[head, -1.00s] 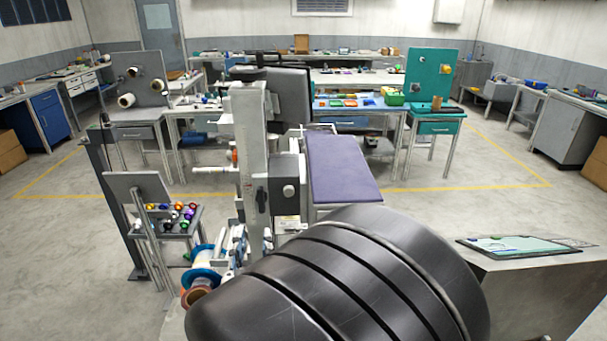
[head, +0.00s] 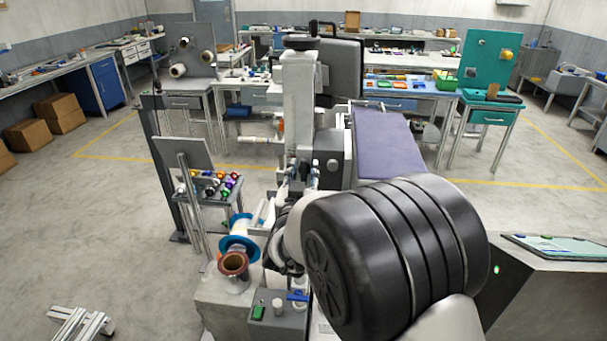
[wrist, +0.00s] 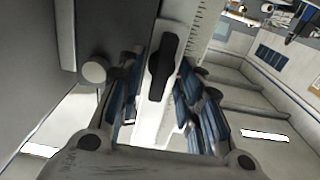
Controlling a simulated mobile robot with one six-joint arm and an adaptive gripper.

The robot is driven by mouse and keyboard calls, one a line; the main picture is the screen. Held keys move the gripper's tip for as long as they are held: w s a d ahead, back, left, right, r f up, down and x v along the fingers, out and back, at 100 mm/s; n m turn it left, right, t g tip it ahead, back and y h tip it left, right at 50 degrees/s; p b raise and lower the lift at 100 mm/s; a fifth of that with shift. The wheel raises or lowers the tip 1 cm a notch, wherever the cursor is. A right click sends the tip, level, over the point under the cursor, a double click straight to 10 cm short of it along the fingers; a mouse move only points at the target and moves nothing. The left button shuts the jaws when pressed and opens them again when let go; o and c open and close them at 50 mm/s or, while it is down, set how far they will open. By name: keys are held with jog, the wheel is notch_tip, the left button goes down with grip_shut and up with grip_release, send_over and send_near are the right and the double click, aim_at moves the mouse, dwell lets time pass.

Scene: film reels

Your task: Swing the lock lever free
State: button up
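The black lock lever (wrist: 162,68) is on the face of a pale upright column (head: 297,100), beside a ruler-like scale. In the wrist view it stands about upright, its long axis slightly tilted. My gripper (head: 302,178) is at the column, its fingers pointing at the lever. The wrist view shows the fingers with blue pads spread apart, one on each side of the lever, with gaps between. I cannot tell how far the tips are from the lever in depth. In the head view the lever is mostly hidden by my gripper.
A purple-topped slanted board (head: 385,145) extends right of the column. A blue-rimmed spool (head: 240,247) and a copper-coloured reel (head: 233,264) stand at lower left. A small rack with coloured balls (head: 210,186) is behind them. A grey console (head: 550,275) is at right. Floor at left is mostly open.

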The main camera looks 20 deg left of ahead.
grip_shut()
dwell(0.3)
jog(key=shift+n, duration=0.3)
jog(key=n+p, duration=0.1)
jog(key=n, duration=0.3)
jog(key=shift+a+n+p, duration=0.15)
jog(key=shift+n+p, duration=0.15)
jog(key=shift+p, duration=0.1)
jog(key=n+p, duration=0.1)
jog(key=n, duration=0.3)
jog(key=shift+s+a+p, duration=0.1)
jog(key=shift+a+p, duration=0.05)
jog(key=shift+p, duration=0.15)
jog(key=n+p, duration=0.1)
jog(key=n, duration=0.4)
jog(key=shift+f+p, duration=0.2)
jog(key=shift+p, duration=0.2)
jog(key=shift+f+n+p, duration=0.15)
jog(key=shift+n+p, duration=0.5)
jog(key=shift+n, duration=1.15)
